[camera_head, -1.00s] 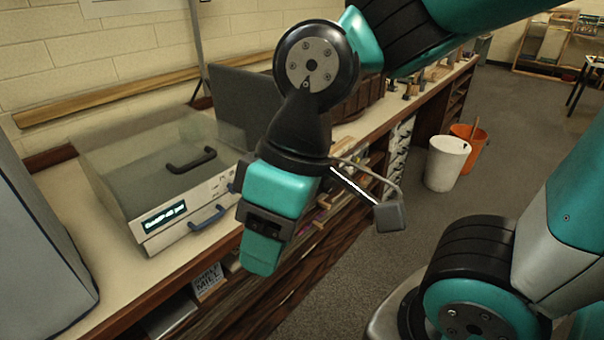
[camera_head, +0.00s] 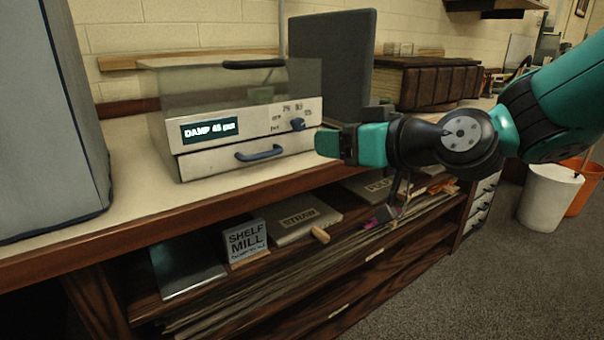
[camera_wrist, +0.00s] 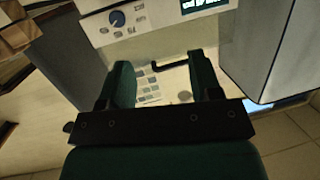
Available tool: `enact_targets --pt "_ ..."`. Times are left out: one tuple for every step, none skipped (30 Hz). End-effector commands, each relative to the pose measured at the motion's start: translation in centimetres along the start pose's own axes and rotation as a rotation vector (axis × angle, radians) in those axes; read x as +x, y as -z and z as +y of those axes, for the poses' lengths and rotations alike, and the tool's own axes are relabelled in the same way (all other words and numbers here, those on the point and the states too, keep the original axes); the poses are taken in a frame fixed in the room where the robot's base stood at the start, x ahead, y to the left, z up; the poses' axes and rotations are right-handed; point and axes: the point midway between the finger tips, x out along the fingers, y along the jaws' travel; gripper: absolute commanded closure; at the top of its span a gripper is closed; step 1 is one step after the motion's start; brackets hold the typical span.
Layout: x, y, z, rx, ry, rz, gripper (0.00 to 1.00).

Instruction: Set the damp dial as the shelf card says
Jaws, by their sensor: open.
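The damp dial (camera_head: 298,124) is a small blue knob on the pale front panel of a clear-lidded box (camera_head: 225,140). Faint marks surround it; its exact pointing is too small to read. The lit display (camera_head: 210,130) reads "DAMP 45 pct". My gripper (camera_head: 330,143) is open and empty, pointing left near the panel's right end, apart from the dial. In the wrist view the dial (camera_wrist: 117,18) lies beyond the open fingers (camera_wrist: 162,78).
A blue drawer handle (camera_head: 260,152) juts out below the dial. A dark upright panel (camera_head: 335,60) stands behind my gripper and a tall grey cabinet (camera_head: 50,120) at the left. The shelf holds a box marked "STRAW" (camera_head: 300,218).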

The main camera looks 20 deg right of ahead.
Motion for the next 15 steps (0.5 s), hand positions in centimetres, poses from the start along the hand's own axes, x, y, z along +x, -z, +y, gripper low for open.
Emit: enact_targets --pt "0.5 -2.4 1.6 -0.007 -0.044 0.05 0.42" --pt "0.6 -2.6 2.3 -0.011 -0.068 0.078 0.42" --pt "0.6 -2.9 3.0 -0.018 -0.095 0.11 0.42" --pt "0.6 -3.0 3.6 -0.021 -0.113 0.131 0.42" --pt "0.6 -3.0 4.1 -0.026 -0.131 0.149 0.42" --pt "0.5 -3.1 4.6 -0.031 -0.149 0.168 0.42" --pt "0.5 -3.1 4.8 -0.033 -0.159 0.179 0.42" --pt "0.4 -3.1 5.1 -0.035 -0.168 0.189 0.42" --pt "0.4 -3.0 5.3 -0.037 -0.176 0.197 0.42" --pt "0.4 -2.9 5.4 -0.038 -0.179 0.201 0.42" --pt "0.4 -2.7 5.5 -0.038 -0.181 0.204 0.42" --pt "0.5 -2.5 5.5 -0.038 -0.182 0.205 0.42" --pt "0.7 -2.4 5.6 -0.039 -0.181 0.205 0.42" --pt "0.8 -2.2 5.5 -0.038 -0.178 0.204 0.42" --pt "1.0 -2.0 5.6 -0.038 -0.176 0.204 0.42"
